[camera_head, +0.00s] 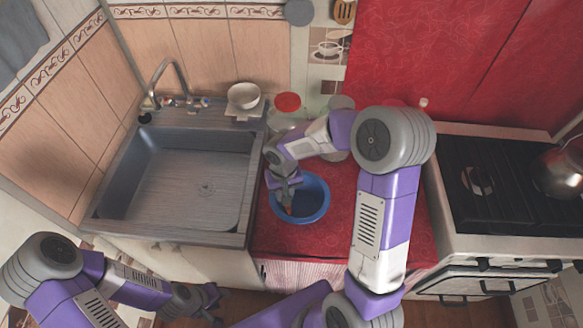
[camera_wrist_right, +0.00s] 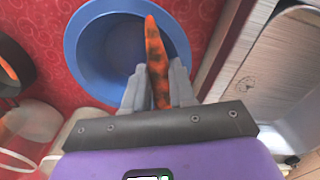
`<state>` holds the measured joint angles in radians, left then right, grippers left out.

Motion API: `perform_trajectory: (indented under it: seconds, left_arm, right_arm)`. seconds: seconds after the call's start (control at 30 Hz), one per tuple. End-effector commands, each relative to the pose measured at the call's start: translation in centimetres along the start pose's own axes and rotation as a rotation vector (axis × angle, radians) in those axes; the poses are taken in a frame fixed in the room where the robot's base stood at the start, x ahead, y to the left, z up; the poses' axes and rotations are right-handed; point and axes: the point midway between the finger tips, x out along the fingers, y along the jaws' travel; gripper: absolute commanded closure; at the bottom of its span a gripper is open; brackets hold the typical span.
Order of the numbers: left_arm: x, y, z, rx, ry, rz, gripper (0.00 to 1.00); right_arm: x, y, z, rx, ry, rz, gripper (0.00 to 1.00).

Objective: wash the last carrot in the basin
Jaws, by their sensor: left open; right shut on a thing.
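The carrot (camera_wrist_right: 154,48) is orange with dark patches and is clamped between the fingers of my right gripper (camera_wrist_right: 157,82). Its tip points out over the blue basin (camera_wrist_right: 74,45). In the head view the blue basin (camera_head: 325,198) stands on the red counter right of the sink, and my right gripper (camera_head: 287,192) is over its left part. A little of the carrot (camera_head: 288,210) shows below the fingers; whether it touches the basin floor I cannot tell. My left gripper (camera_head: 212,298) is open and empty, low in front of the counter.
An empty metal sink (camera_head: 190,180) with a tap (camera_head: 170,80) lies to the left. A white bowl (camera_head: 244,96) stands on its back ledge. A red-lidded jar (camera_head: 288,103) stands behind the basin. A stove (camera_head: 490,190) with a kettle (camera_head: 562,170) is on the right.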

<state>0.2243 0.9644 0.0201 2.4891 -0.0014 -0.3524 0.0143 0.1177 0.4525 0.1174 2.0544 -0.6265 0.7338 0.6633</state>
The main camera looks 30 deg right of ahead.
Motion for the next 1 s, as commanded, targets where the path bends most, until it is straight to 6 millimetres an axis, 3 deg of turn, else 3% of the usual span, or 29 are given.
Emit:
perform_trajectory:
  seconds: [0.1, 0.23, 0.47, 1.0]
  left_arm:
    - [1.2, -0.5, 0.0, -0.001, -0.002, 0.000, 0.57]
    - [1.6, -0.7, 0.1, -0.001, -0.003, 0.000, 0.57]
    - [2.2, -0.9, 0.0, -0.001, -0.002, -0.001, 0.57]
    - [5.7, -2.2, -0.2, -0.001, -0.002, 0.000, 0.57]
  right_arm:
    - [0.0, 3.3, -1.4, 0.213, 0.002, 0.001, 1.00]
    - [-0.4, 5.2, -2.1, 0.350, -0.001, -0.001, 1.00]
    - [0.4, 5.4, -2.1, 0.369, -0.003, -0.001, 1.00]
    - [5.6, 5.4, -2.1, 0.366, -0.003, -0.001, 1.00]
